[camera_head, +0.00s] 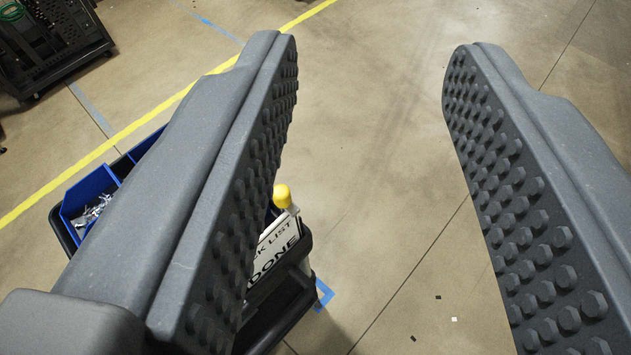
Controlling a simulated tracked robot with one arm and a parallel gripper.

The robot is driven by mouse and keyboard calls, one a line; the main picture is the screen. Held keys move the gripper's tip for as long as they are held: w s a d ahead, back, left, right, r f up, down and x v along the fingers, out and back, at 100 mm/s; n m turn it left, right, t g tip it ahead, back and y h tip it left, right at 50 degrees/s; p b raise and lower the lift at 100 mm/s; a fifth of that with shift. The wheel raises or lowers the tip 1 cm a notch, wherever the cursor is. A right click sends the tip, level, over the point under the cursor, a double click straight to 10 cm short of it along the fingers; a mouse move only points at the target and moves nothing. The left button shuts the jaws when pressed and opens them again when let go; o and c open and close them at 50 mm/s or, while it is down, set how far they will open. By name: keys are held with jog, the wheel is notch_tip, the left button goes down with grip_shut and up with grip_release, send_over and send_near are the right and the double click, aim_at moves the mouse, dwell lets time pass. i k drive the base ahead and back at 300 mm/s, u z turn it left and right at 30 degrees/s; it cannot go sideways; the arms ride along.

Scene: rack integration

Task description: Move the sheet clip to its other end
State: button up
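A yellow rounded knob (282,196) on a pale stem stands at the sign's upper edge. It may be part of the sheet clip, but I cannot tell. The knob is close to the left finger's inner side in the picture, apparently farther away than the finger. The left finger hides the rest of the sign.
A dark cart with a blue bin (88,205) of small metal parts lies behind the left finger. A black rack (50,45) stands at the upper left. Yellow tape (110,143) and blue tape mark the floor. Small scraps lie at the lower right; the floor there is otherwise clear.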

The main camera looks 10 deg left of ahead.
aim_at(281, 196)
jog(key=z, duration=0.5)
jog(key=k, duration=1.4)
jog(key=u, duration=0.5)
jog(key=i, duration=1)
jog(key=z, duration=0.05)
